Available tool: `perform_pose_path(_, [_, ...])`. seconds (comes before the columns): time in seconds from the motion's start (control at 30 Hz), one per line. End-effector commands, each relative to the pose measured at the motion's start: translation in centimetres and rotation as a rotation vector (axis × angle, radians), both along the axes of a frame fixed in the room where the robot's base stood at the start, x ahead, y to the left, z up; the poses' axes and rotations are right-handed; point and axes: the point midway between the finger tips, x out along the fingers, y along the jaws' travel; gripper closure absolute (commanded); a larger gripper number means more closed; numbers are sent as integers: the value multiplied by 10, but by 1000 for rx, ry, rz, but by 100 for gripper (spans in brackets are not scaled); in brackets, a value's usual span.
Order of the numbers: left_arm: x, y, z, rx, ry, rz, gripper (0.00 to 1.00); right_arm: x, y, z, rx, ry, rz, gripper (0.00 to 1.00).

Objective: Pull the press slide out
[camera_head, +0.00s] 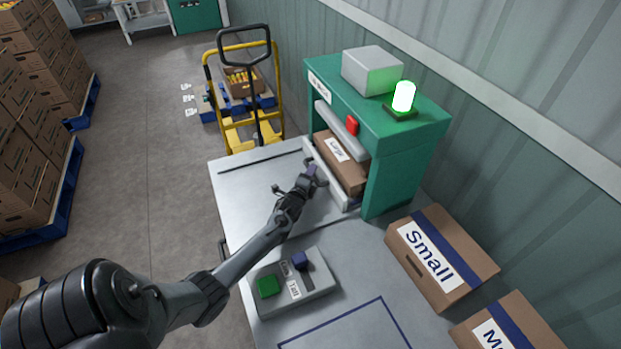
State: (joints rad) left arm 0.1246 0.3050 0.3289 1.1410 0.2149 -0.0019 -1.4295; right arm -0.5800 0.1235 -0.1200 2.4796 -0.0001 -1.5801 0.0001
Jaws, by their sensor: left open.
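The green press (405,140) stands at the back of the grey table, with a lit green lamp (403,96) on top. A brown box (342,165) with a white label sits inside its opening. The slide's pale front bar (327,176) runs along the front of the opening, below a grey roller-like bar with a red block. My left gripper (316,174) is open at the bar, close to its front side. Whether the fingers touch or straddle the bar is too small to tell. My right gripper is not in view.
A control box (290,287) with a green button sits on the table (240,195) beneath my left arm. A carton marked Small (440,258) and another carton (507,330) stand at right. The table left of the press is clear. A yellow pallet truck (247,95) stands behind.

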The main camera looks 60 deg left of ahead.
Motion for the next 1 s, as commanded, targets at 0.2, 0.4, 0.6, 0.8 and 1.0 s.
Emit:
perform_pose_path(0.2, [1, 1, 1, 0, 0, 0, 56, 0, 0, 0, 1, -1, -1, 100])
perform_pose_path(0.4, [0, 0, 1, 1, -1, 0, 77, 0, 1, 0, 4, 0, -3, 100])
perform_pose_path(0.6, [0, 0, 0, 1, -1, 0, 100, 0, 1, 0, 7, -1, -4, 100])
perform_pose_path(0.8, [0, 0, 0, 1, -1, 0, 100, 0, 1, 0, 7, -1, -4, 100])
perform_pose_path(1.0, [-4, -1, 2, 2, 1, -4, 100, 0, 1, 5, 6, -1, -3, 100])
